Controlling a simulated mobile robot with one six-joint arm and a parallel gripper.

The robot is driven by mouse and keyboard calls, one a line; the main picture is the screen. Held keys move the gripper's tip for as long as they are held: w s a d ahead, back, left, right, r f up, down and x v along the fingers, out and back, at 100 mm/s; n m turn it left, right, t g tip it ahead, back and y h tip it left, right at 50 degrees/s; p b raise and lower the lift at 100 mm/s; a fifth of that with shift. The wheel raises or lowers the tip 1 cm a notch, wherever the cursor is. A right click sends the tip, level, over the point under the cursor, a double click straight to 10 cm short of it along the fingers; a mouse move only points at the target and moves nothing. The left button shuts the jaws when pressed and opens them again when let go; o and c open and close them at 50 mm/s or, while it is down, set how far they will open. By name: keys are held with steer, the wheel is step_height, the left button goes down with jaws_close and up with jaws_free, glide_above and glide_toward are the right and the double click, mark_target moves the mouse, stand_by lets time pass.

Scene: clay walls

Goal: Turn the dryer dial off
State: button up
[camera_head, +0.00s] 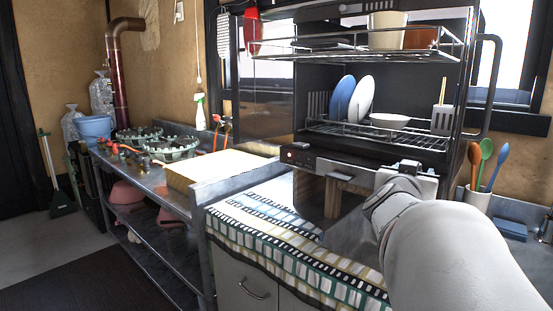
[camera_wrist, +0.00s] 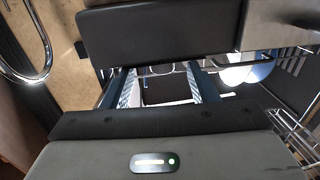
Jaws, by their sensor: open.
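The dish dryer (camera_head: 378,160) is a tall dark cabinet with wire racks on the counter. A dark panel runs along its lower front, with a small reddish spot (camera_head: 290,155) and a pale strip near its left end. I cannot make out the dial clearly. My gripper (camera_head: 343,190) is in front of the dryer's lower part, to the right of that spot, and covers part of the panel. In the wrist view my gripper (camera_wrist: 165,86) has its two fingers spread apart, with nothing held between them. No dial can be told apart there.
Blue and white plates (camera_head: 352,98) and a white bowl (camera_head: 390,120) stand on the dryer's racks. A checked cloth (camera_head: 270,230) covers the counter in front. Coloured spoons in a cup (camera_head: 478,199) stand at right. A gas stove (camera_head: 170,148) and yellowish board (camera_head: 215,168) are at left.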

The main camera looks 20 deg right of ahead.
steer(key=p+v, duration=0.1)
steer(key=v, duration=0.4)
